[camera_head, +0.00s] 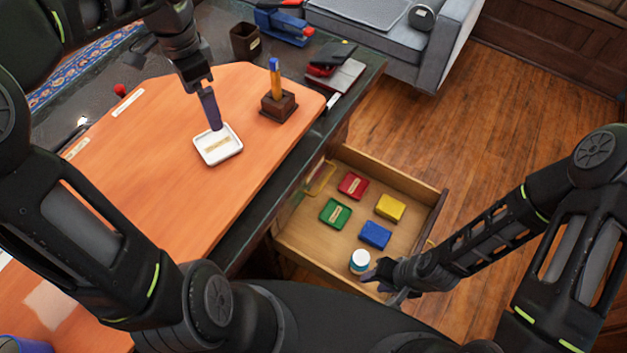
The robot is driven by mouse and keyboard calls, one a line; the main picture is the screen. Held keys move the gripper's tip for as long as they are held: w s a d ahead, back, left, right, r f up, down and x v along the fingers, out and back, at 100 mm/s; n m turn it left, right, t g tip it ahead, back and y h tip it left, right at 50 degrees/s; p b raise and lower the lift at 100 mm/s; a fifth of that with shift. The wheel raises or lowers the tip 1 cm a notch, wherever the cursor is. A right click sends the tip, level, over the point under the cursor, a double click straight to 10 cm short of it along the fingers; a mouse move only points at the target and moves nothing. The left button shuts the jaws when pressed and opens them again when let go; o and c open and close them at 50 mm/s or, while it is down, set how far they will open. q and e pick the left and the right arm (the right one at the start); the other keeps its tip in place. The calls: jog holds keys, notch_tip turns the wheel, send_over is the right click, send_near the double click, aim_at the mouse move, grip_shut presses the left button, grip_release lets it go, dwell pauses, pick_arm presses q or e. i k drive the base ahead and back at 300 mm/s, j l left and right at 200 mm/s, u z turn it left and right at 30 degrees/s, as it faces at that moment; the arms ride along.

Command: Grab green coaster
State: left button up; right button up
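The green coaster (335,213) lies flat in the open wooden drawer (310,247), on the left side of its floor, with a small pale label on it. My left gripper (214,122) points down at a white square tray (226,155) on the desktop. Its fingers overlap in this view, so their opening is hidden.
The drawer also holds a red coaster (353,185), a yellow block (390,207) and a blue block (375,234). A pen holder (279,105) stands on the orange desktop (150,150). The desk edge borders the drawer's left side. Open wood floor lies right of the drawer.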

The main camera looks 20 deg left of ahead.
aim_at(335, 214)
jog(key=k+l, duration=0.75)
jog(key=l, duration=0.2)
